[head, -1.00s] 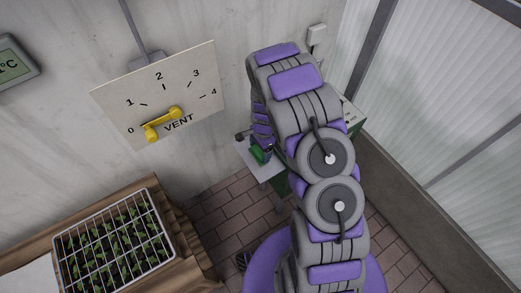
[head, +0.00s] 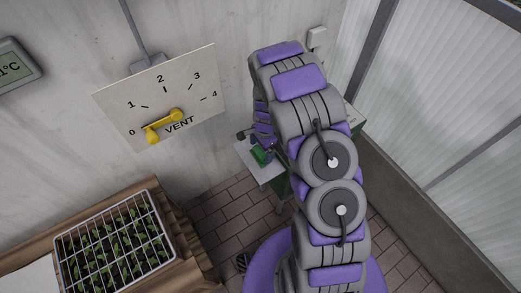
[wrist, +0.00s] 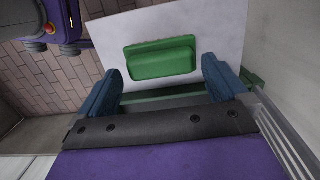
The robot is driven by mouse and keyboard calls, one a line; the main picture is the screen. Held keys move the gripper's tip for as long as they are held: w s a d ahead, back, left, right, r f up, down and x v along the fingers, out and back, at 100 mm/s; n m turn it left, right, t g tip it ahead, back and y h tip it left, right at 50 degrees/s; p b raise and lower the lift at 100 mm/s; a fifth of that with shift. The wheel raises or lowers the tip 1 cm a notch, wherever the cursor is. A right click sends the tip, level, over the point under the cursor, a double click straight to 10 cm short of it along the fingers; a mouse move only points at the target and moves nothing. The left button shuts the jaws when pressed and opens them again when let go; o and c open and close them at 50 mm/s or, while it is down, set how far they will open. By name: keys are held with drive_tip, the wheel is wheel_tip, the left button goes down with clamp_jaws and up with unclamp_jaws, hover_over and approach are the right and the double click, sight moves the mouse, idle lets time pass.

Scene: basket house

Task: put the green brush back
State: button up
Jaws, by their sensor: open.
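The green brush (wrist: 161,60) lies on a white sheet or panel (wrist: 222,24) in the wrist view. In the head view the brush (head: 261,155) shows as a small green block at the left of my arm. My gripper (wrist: 164,85) is open, with one blue finger on each side and a gap between them wider than the brush. The brush lies just beyond the fingertips, roughly centred between them, and no finger visibly grips it. In the head view my arm hides most of the gripper and the surface around it.
A green edge (wrist: 160,103) runs below the white surface. A vent dial panel (head: 165,97) with a yellow lever is on the wall. A caged seedling tray (head: 115,245) stands on a wooden bench at lower left. Translucent wall panels (head: 440,90) rise at right. Brick floor lies between.

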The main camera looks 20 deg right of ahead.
drive_tip(key=s+d+r+n+p, duration=0.1)
drive_tip(key=s+r+n, duration=0.15)
drive_tip(key=r, duration=0.75)
drive_tip(key=s+r+n+p, duration=0.1)
drive_tip(key=s+r+p, duration=0.15)
drive_tip(key=r, duration=0.85)
drive_tip(key=s+r+n, duration=0.5)
drive_tip(key=s+r, duration=0.2)
drive_tip(key=s, duration=0.7)
drive_tip(key=s+a+r+n+g+h+b, duration=0.1)
drive_tip(key=s+r+n, duration=0.5)
drive_tip(key=s, duration=0.9)
wheel_tip(320, 180, up, 2)
drive_tip(key=shift+s+a+r, duration=0.2)
drive_tip(key=shift+s+r, duration=0.05)
drive_tip(key=shift+c, duration=0.5)
